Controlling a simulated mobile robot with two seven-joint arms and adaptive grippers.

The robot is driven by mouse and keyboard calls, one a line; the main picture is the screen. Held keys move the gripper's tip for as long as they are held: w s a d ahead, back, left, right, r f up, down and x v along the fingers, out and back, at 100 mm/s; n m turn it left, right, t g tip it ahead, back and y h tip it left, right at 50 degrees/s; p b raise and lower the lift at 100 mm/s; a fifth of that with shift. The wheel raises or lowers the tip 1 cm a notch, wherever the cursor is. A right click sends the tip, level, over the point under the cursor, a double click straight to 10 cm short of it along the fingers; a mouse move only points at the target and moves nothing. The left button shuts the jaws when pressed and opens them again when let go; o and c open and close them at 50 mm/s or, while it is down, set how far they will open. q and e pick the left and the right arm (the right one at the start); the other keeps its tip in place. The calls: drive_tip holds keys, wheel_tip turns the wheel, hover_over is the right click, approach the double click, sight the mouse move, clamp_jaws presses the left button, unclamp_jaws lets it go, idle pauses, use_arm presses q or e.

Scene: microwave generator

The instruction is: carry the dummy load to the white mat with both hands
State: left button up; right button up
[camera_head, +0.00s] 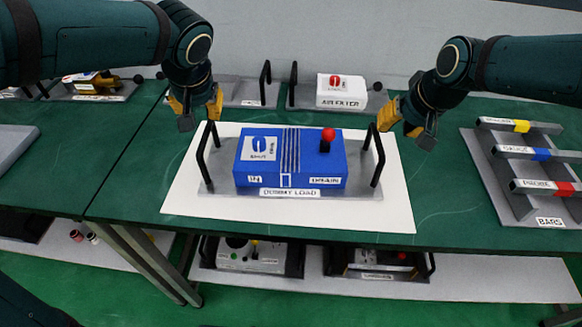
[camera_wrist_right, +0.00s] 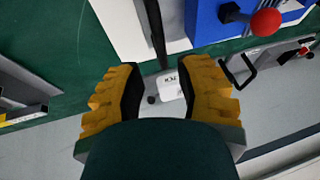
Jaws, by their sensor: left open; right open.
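The dummy load (camera_head: 291,158) is a blue box with a red knob on a grey tray (camera_head: 220,187). It rests upright on the white mat (camera_head: 185,199). Black upright handles stand at its left (camera_head: 202,145) and right (camera_head: 377,160) ends. My left gripper (camera_head: 197,112) is open and empty, just above the left handle. My right gripper (camera_head: 402,120) is open and empty, up and right of the right handle. In the right wrist view, its open fingers (camera_wrist_right: 161,92) are apart, with the black handle (camera_wrist_right: 156,35) ahead of them.
The air filter (camera_head: 341,91) stands behind, near the wall. A rack of labelled bars (camera_head: 525,165) lies at the right of the green table (camera_head: 445,200). More units sit on the lower shelf (camera_head: 470,275). The table between mat and rack is clear.

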drive_tip(key=v, duration=0.3)
drive_tip(key=shift+s+r, duration=0.15)
drive_tip(key=shift+r, duration=0.15)
drive_tip(key=shift+d, duration=0.1)
